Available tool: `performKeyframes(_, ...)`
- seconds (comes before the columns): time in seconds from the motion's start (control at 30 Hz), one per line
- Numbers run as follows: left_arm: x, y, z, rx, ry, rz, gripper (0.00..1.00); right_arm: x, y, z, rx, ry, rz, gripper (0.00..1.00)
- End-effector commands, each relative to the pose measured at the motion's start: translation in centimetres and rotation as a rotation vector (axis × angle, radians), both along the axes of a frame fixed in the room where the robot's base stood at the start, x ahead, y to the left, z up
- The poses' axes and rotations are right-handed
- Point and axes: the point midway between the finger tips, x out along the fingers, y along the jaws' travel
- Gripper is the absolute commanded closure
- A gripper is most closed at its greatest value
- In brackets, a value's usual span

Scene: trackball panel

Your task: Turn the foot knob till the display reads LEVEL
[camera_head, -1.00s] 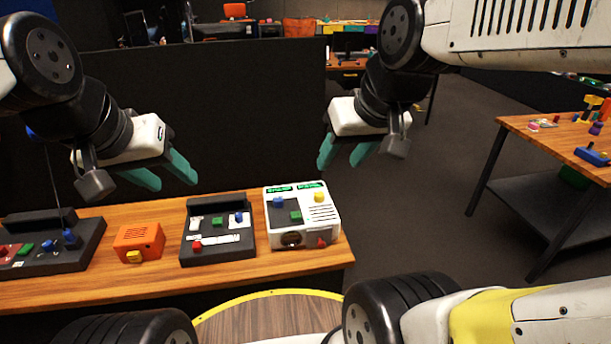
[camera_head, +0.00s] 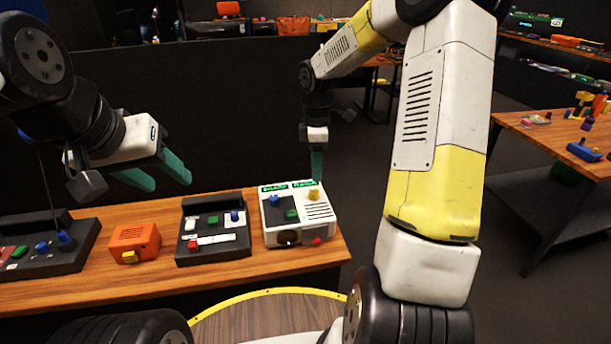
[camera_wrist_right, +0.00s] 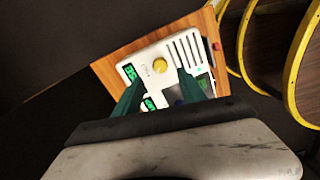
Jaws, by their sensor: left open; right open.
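A white panel box (camera_head: 285,236) stands at the right end of the wooden table. It has two small green-lit displays (camera_head: 288,186) on top, whose text I cannot read surely. Its top carries a yellow knob (camera_head: 314,194), a blue knob (camera_head: 274,200) and a green part (camera_head: 292,214); a red knob (camera_head: 317,240) sits low at the front. I cannot tell which is the foot knob. My right gripper (camera_head: 316,166) is open, pointing down above the box's back; in the right wrist view the yellow knob (camera_wrist_right: 160,65) shows beyond its fingers. My left gripper (camera_head: 170,183) is open and empty.
A black panel (camera_head: 214,256), an orange box (camera_head: 135,241) and another black panel (camera_head: 50,262) stand to the left on the table (camera_head: 160,286). A dark partition (camera_head: 210,110) rises behind. A second table (camera_head: 545,145) with small objects is at right.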

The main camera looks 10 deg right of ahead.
Motion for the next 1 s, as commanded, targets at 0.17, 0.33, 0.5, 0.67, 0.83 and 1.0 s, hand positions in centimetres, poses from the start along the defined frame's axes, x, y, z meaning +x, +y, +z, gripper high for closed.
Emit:
performKeyframes(0.17, 0.0, 0.0, 0.0, 0.000, 0.000, 0.000, 0.52, -0.1, 0.0, -2.3, 0.001, 0.005, 0.004, 0.52)
performKeyframes(0.33, 0.0, 0.0, 0.0, 0.000, 0.000, 0.000, 0.52, -0.1, 0.1, -5.1, 0.002, 0.006, 0.003, 0.52)
performKeyframes(0.5, 0.0, 0.0, 0.0, 0.000, 0.000, 0.000, 0.52, 0.0, 0.1, -7.0, 0.001, 0.002, 0.001, 0.52)
performKeyframes(0.67, 0.0, 0.0, 0.0, 0.000, 0.000, 0.000, 0.52, 0.0, 0.1, -7.6, 0.001, 0.001, 0.001, 0.52)
performKeyframes(0.83, 0.0, 0.0, 0.0, 0.000, 0.000, 0.000, 0.52, 0.0, 0.0, -7.7, 0.001, 0.001, 0.001, 0.52)
performKeyframes(1.0, 0.0, 0.0, 0.0, 0.000, 0.000, 0.000, 0.52, 0.0, 0.0, -7.6, 0.001, 0.001, 0.001, 0.77)
